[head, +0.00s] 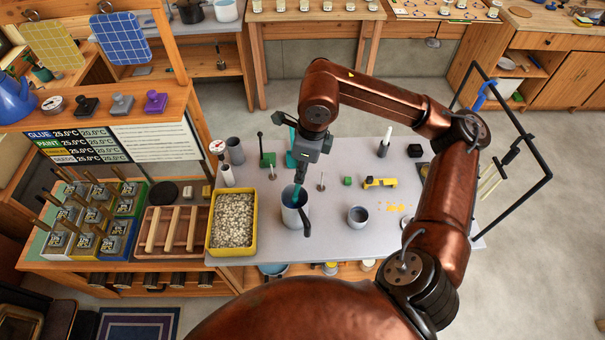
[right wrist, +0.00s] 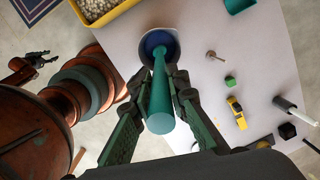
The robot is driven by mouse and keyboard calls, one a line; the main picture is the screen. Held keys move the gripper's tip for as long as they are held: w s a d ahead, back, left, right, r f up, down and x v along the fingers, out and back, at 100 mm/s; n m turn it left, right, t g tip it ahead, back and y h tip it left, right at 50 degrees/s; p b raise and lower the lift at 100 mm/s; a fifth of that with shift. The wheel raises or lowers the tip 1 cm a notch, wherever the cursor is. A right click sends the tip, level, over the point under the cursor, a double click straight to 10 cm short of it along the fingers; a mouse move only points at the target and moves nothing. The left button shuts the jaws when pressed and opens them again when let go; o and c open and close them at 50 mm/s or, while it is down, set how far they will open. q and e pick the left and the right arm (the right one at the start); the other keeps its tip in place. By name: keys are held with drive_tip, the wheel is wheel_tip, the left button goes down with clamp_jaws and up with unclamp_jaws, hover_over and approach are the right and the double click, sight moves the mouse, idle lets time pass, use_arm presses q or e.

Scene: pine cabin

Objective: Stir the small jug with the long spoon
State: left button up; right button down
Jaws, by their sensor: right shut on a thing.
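The small jug (head: 290,216) is a grey vessel with a dark handle. It stands upright near the front of the grey table, right of the yellow gravel tray. My right gripper (head: 301,179) is above the jug, shut on the long spoon (head: 297,194), a teal rod. The spoon's lower end is inside the jug's mouth. In the right wrist view the spoon (right wrist: 160,105) runs between the fingers into the jug (right wrist: 149,40), which looks blue inside. The spoon's tip is hidden in the jug. My left gripper is not seen.
A yellow tray of gravel (head: 211,240) stands close left of the jug. A small grey cup (head: 357,219) is to the right. A yellow toy vehicle (head: 380,183) and a green cube (head: 347,181) lie behind it. A thin metal stand (head: 321,184) is near the jug.

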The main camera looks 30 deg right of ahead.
drive_tip(key=shift+r+p, duration=1.15)
drive_tip(key=shift+r, duration=1)
